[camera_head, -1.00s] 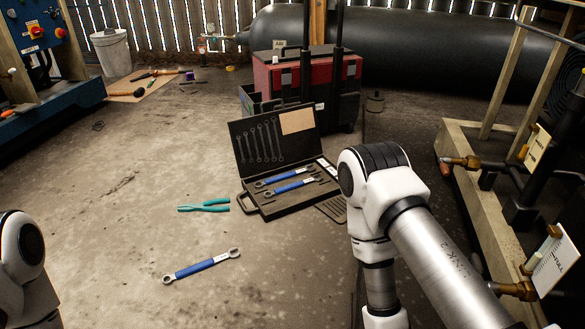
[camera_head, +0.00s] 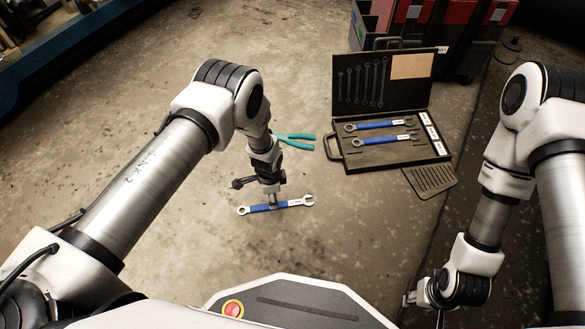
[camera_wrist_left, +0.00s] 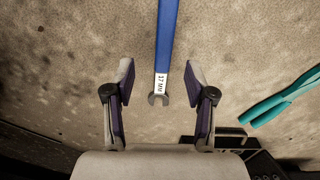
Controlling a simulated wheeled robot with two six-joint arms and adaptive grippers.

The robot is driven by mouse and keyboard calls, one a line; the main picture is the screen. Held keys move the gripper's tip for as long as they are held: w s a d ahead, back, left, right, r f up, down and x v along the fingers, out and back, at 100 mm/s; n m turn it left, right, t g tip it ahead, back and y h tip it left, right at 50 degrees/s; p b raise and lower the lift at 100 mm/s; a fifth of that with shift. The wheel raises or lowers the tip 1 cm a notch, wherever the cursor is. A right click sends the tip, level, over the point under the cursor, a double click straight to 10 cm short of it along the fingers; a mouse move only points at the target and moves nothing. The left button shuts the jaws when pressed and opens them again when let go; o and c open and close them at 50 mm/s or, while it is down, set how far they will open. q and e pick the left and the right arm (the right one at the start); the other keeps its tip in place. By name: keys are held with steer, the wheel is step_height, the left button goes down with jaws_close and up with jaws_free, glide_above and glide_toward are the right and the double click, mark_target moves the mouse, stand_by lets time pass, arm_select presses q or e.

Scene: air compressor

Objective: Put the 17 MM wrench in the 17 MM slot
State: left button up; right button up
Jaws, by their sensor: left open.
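A blue-handled wrench (camera_head: 293,204) lies on the concrete floor. In the left wrist view the wrench (camera_wrist_left: 166,45) shows a "17 MM" label near its open jaw end. My left gripper (camera_head: 272,198) is above its middle in the head view. In the left wrist view my left gripper (camera_wrist_left: 158,78) is open, with the wrench's labelled end between its spread fingers, not gripped. The open black case (camera_head: 335,152) holds two blue wrenches (camera_head: 376,124); its slot labels (camera_head: 431,128) are too small to read. My right gripper (camera_head: 430,298) hangs at lower right, its opening unclear.
Teal pliers (camera_head: 298,137) lie between the wrench and the case, also at right in the left wrist view (camera_wrist_left: 285,97). A slotted dark plate (camera_head: 430,182) lies by the case's front right corner. A red toolbox (camera_head: 475,18) stands behind. Floor left of the wrench is clear.

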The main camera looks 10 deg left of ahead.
mark_target(283, 204)
arm_select(q)
steer(key=shift+w+d+f+b, duration=0.25)
steer(key=shift+w+d+b, duration=0.1)
steer(key=shift+w, duration=0.25)
step_height(283, 204, down, 7)
steer(key=b, duration=0.5)
steer(key=shift+s+f+b, duration=0.1)
steer(key=shift+f+b, duration=0.05)
steer(key=shift+b, duration=0.2)
steer(key=shift+r, duration=0.25)
jaws_close()
